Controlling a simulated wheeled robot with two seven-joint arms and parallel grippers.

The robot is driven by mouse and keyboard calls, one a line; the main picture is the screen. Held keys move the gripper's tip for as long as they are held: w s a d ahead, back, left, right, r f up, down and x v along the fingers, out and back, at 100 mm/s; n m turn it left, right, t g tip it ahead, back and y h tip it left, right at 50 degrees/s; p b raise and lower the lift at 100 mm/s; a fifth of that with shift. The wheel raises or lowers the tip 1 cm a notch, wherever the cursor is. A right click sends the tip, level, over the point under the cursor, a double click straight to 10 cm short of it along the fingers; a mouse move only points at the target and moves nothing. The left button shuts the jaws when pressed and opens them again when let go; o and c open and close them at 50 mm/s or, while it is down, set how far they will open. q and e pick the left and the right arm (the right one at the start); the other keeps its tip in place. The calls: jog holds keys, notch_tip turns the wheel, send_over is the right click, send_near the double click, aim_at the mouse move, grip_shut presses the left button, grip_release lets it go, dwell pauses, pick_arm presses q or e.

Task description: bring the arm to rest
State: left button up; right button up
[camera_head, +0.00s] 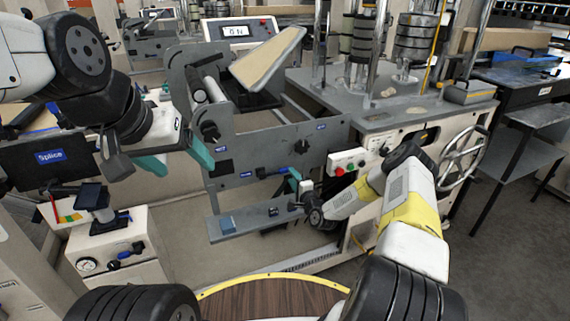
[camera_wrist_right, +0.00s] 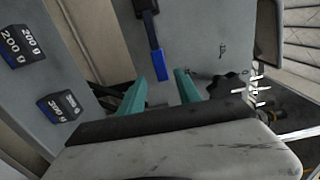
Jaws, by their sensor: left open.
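My left gripper (camera_head: 178,158) hangs at the left in the head view, its teal fingers spread apart with nothing seen between them. My right gripper (camera_head: 297,182) is low in front of the grey machine panel (camera_head: 262,150), partly hidden by its own wrist. In the right wrist view its two teal fingers (camera_wrist_right: 163,90) stand apart. A dark lever with a blue end (camera_wrist_right: 157,64) shows just past the fingertips; I cannot tell whether they touch it. No object is seen held.
Dark weight blocks marked in grams (camera_wrist_right: 22,47) sit on a grey shelf (camera_head: 240,232) below the panel. A handwheel (camera_head: 463,158) stands at the right. A Splice sign (camera_head: 50,156) and a gauge box (camera_head: 118,250) are at the left. A round wooden top (camera_head: 270,295) is in front.

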jog(key=shift+v, duration=1.1)
notch_tip(320, 180, up, 14)
jog(key=n+g, duration=0.5)
jog(key=n, duration=0.3)
jog(key=s+d+r+n+g+h, duration=0.1)
jog(key=s+r+n+h, duration=0.1)
jog(key=s+r, duration=0.45)
jog(key=s+d+r+n+g+h, duration=0.15)
jog(key=s+r, duration=0.25)
jog(key=r, duration=0.5)
jog(key=s+r+n+g, duration=0.1)
jog(key=s+r, duration=0.2)
jog(key=s, duration=0.7)
jog(key=s+r+n+g, duration=0.1)
jog(key=s+r, duration=0.2)
jog(key=s, duration=0.8)
jog(key=s+r+n+g, duration=0.1)
jog(key=s+r, duration=0.2)
jog(key=s, duration=0.8)
jog(key=shift+s+r+n, duration=0.25)
jog(key=shift+r+n, duration=0.05)
jog(key=shift+n, duration=0.05)
